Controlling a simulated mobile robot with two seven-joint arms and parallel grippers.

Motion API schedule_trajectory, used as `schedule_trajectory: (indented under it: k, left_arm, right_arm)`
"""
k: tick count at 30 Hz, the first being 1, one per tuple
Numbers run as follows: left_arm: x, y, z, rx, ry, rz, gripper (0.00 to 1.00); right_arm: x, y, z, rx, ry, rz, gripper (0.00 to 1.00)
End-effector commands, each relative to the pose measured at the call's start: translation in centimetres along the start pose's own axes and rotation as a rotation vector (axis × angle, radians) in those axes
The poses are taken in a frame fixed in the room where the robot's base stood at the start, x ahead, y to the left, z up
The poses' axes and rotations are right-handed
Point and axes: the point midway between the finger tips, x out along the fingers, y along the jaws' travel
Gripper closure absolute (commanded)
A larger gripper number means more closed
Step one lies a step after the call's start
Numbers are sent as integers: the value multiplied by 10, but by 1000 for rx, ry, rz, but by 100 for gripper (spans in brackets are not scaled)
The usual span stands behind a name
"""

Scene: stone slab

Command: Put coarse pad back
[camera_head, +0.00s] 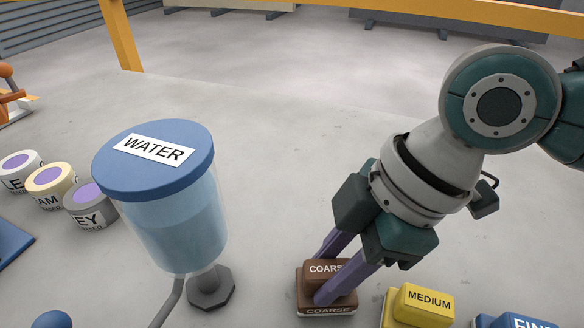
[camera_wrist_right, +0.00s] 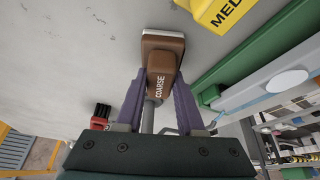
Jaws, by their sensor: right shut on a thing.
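The coarse pad is a brown block (camera_head: 322,268) labelled COARSE; it also shows in the right wrist view (camera_wrist_right: 160,84). It is over a wider brown base (camera_head: 326,310), also labelled COARSE, with a pale lower edge. Pad and base look in contact or nearly so; I cannot tell which. My right gripper (camera_head: 324,280) comes down from the upper right, its two purple fingers shut on the pad's sides. In the right wrist view the fingers (camera_wrist_right: 158,98) flank the pad. My left gripper is not in view.
A yellow MEDIUM block (camera_head: 426,303) and a blue FINE block (camera_head: 515,321) stand right of the coarse base. A blue-lidded WATER tank (camera_head: 175,225) stands to the left. Several labelled pots (camera_head: 48,180) are at far left. The slab behind is clear.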

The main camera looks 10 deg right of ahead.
Motion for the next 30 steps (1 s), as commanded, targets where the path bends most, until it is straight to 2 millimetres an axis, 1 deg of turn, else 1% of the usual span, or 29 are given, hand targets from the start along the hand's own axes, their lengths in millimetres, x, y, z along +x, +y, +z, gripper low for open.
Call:
schedule_trajectory:
  k: [2,3,10,11,17,20,23,30]
  left_arm:
    - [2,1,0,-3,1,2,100]
    - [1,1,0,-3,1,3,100]
    - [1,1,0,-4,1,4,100]
    - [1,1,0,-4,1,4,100]
    - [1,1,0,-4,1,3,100]
    - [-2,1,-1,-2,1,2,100]
    - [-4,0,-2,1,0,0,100]
    - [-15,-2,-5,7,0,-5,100]
  right_arm:
    - [3,0,1,0,0,0,100]
    - [3,0,1,0,0,0,61]
    - [2,0,1,0,0,0,35]
    - [2,0,1,0,0,0,33]
    - [2,0,1,0,0,0,33]
    - [-3,0,-1,0,0,0,33]
    - [-16,1,0,0,-1,3,33]
    - [-70,1,-1,-3,-1,4,33]
